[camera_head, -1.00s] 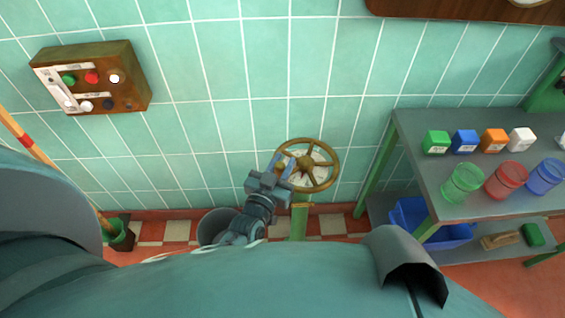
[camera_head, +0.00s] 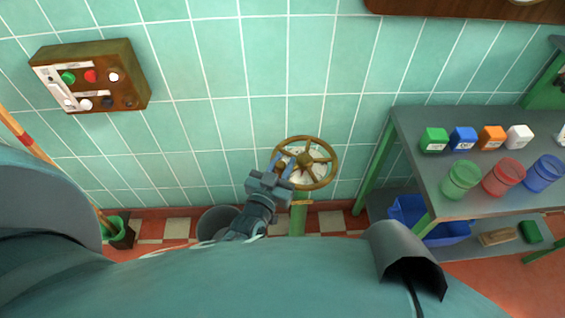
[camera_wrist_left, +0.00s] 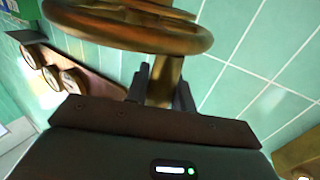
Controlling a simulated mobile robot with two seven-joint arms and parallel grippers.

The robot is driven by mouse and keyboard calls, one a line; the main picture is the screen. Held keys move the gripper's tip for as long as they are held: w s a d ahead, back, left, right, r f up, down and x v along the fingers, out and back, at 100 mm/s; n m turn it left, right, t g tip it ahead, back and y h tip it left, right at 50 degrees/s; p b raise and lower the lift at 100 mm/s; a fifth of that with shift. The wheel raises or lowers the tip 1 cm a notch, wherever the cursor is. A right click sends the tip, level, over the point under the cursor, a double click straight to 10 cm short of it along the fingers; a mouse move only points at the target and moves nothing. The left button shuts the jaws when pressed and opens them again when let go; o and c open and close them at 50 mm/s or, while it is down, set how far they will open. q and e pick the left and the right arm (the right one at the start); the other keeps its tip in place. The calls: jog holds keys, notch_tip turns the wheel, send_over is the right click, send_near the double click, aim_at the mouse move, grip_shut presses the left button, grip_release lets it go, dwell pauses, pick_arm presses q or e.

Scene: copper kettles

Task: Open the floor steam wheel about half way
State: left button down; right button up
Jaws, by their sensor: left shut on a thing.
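The floor steam wheel (camera_head: 331,175) is a round brass handwheel with spokes and a pale disc behind them. It stands on a green post (camera_head: 298,218) near the tiled wall. My left gripper (camera_head: 282,167) is at the left side of the wheel and shut on it. In the left wrist view, the wheel's brass rim (camera_wrist_left: 130,32) crosses the top, and a brass part of it lies between the two dark fingers of my left gripper (camera_wrist_left: 163,88). The fingers partly hide where they touch. My right gripper is not in view.
A grey bucket (camera_head: 207,222) stands on the floor left of the post. A metal table (camera_head: 440,185) with colored boxes and cups is on the right, a blue bin (camera_head: 440,232) below it. A control box (camera_head: 125,77) hangs on the wall at upper left.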

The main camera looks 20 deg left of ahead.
pick_arm(q)
jog(key=shift+s+d+f, duration=0.1)
jog(key=shift+f, duration=0.05)
dwell(0.6)
jog(key=c, duration=1.5)
grip_release()
jog(key=o, duration=0.3)
